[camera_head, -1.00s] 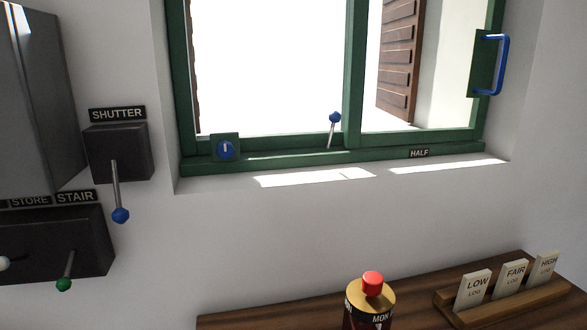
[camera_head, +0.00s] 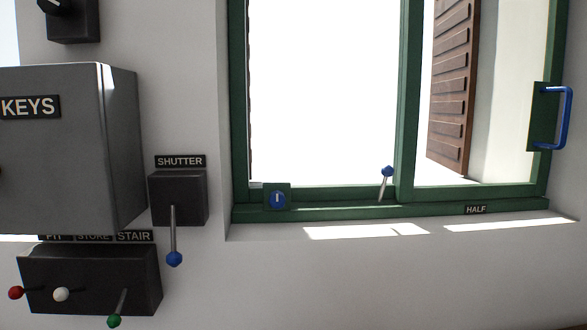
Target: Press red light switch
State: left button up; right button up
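A dark switch box (camera_head: 88,283) is on the wall at the lower left of the head view. It carries three levers with coloured knobs. The red knob (camera_head: 16,293) is at its left end, under the label PIT, which is partly hidden by the grey box above. A white knob (camera_head: 61,294) is in the middle under STORE. A green knob (camera_head: 114,321) is at the right under STAIR, on a lever that hangs down. Neither of my grippers is in view.
A grey KEYS cabinet (camera_head: 70,150) juts out just above the switch box. Right of it is the SHUTTER box (camera_head: 179,198) with a blue-knobbed lever (camera_head: 174,258) pointing down. A green-framed window (camera_head: 407,100) fills the right. The wall below the window is bare.

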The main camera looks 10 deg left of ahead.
aim_at(15, 292)
jog(key=u, duration=1.2)
